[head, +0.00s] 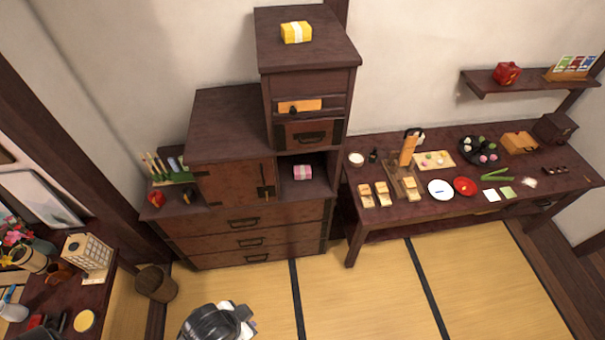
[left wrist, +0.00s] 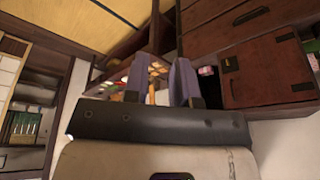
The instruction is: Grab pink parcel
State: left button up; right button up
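The pink parcel (head: 302,173) is a small box with a pale band. It sits in the open cubby (head: 318,184) of the dark wooden cabinet, below a small drawer. A small pink patch (left wrist: 207,71), likely the same parcel, shows in the left wrist view just right of the fingers. My left gripper (left wrist: 161,72) has its two fingers apart with nothing held between them, and it is away from the parcel. My right gripper is not in view.
A yellow parcel (head: 296,32) lies on the cabinet's top. Left of the cubby is a closed cabinet door (head: 232,184). A low table (head: 400,214) with food and plates stands at right. A wooden bucket (head: 155,284) stands at left.

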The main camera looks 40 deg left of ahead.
pick_arm(q)
jog(key=o, duration=1.4)
jog(key=shift+f, duration=0.1)
